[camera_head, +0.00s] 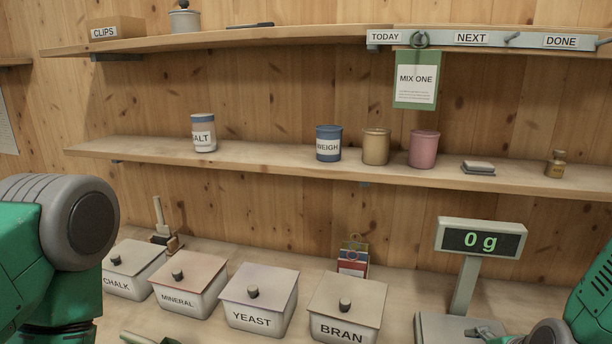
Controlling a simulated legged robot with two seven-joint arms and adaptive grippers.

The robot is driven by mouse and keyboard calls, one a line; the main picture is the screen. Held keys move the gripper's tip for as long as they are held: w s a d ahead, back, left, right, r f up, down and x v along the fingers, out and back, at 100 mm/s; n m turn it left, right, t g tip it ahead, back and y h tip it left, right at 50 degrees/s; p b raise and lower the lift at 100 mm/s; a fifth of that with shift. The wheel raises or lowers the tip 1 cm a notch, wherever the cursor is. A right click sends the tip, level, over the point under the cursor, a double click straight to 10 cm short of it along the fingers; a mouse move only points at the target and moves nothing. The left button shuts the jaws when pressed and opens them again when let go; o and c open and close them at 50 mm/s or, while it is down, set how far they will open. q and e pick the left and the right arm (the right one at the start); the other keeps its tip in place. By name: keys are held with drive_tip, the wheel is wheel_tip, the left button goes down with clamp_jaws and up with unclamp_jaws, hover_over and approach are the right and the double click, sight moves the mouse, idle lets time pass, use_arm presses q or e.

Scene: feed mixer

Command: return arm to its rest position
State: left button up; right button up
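My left arm (60,240), green with a grey joint, stands at the left edge of the head view. My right arm (590,300) shows at the lower right corner beside the scale. Neither gripper's fingertips can be seen, so what they hold is hidden. A small green piece (150,339) shows at the bottom edge in front of the bins; I cannot tell what it belongs to.
Lidded bins marked CHALK (128,265), MINERAL (190,280), YEAST (258,295) and BRAN (346,302) line the counter. A scale display (480,240) reads 0 g. The lower shelf (270,155) holds a SALT jar (203,133) and several cups. A MIX ONE card (415,80) hangs under TODAY.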

drive_tip(key=s+a+f+n+g, duration=0.1)
drive_tip(key=s+f+n+g, duration=0.3)
drive_tip(key=s+f+n, duration=0.7)
drive_tip(key=s+a+f+n+g, duration=0.1)
drive_tip(key=s+f+n+g, duration=0.2)
drive_tip(key=s+f+n, duration=0.75)
use_arm(q)
wheel_tip(320, 180, down, 17)
drive_tip(key=b, duration=1.6)
drive_tip(key=shift+a+b, duration=0.3)
drive_tip(key=shift+a, duration=0.1)
use_arm(e)
wheel_tip(320, 180, down, 12)
drive_tip(key=s+m, duration=0.1)
drive_tip(key=m, duration=0.2)
drive_tip(key=shift+s+a+f+t, duration=0.15)
drive_tip(key=shift+a+f+t, duration=0.1)
drive_tip(key=shift+a+t, duration=0.05)
use_arm(q)
drive_tip(key=shift+d+r, duration=0.15)
drive_tip(key=shift+d, duration=0.05)
use_arm(e)
drive_tip(key=shift+d, duration=0.2)
use_arm(q)
drive_tip(key=shift+a, duration=0.2)
use_arm(e)
drive_tip(key=shift+a, duration=0.2)
drive_tip(key=shift+d, duration=0.1)
